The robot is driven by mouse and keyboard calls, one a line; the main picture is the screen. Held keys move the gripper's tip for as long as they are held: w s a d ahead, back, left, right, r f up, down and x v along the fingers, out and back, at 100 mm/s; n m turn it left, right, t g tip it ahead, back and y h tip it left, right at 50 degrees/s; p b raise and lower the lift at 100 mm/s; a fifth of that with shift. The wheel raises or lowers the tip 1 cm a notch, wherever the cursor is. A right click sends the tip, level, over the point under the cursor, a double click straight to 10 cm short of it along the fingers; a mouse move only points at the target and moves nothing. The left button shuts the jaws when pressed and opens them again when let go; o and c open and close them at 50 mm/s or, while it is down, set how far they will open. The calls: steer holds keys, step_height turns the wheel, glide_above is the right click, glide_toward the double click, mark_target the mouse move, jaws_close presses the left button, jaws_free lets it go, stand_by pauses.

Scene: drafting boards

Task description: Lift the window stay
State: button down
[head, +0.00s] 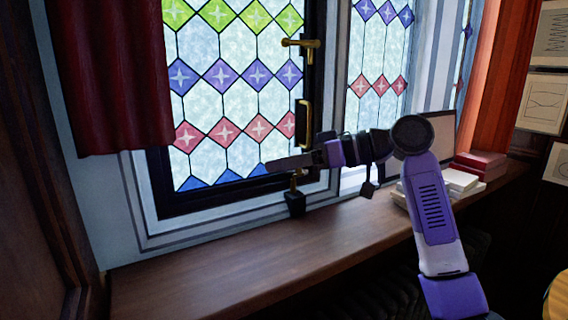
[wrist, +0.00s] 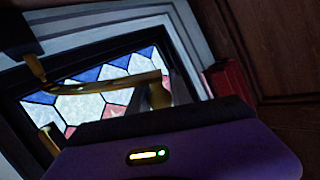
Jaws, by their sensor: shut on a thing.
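The window stay (head: 296,181) is a thin brass piece rising from a black block (head: 294,203) at the foot of the leaded window (head: 226,110). In the wrist view, the stay (wrist: 115,83) is a curved brass bar running from a dark block (wrist: 18,36) at upper left to my fingers. My gripper (head: 275,163) reaches in from the right, level with the window's lower frame, just above the black block. The grip itself is partly hidden in the head view.
A red curtain (head: 110,80) hangs at left. Books (head: 458,182) lie on the sill at right. The wooden sill (head: 230,255) is clear at left and front.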

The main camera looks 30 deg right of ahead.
steer(key=shift+w+a+r, duration=0.1)
steer(key=shift+w+r, duration=0.05)
steer(key=shift+r, duration=0.25)
steer(key=c, duration=1.2)
jaws_free()
steer(key=b+v, duration=0.2)
steer(key=v, duration=0.5)
steer(key=shift+s+d, duration=0.2)
steer(key=shift+d, duration=0.15)
steer(key=shift+r, duration=0.1)
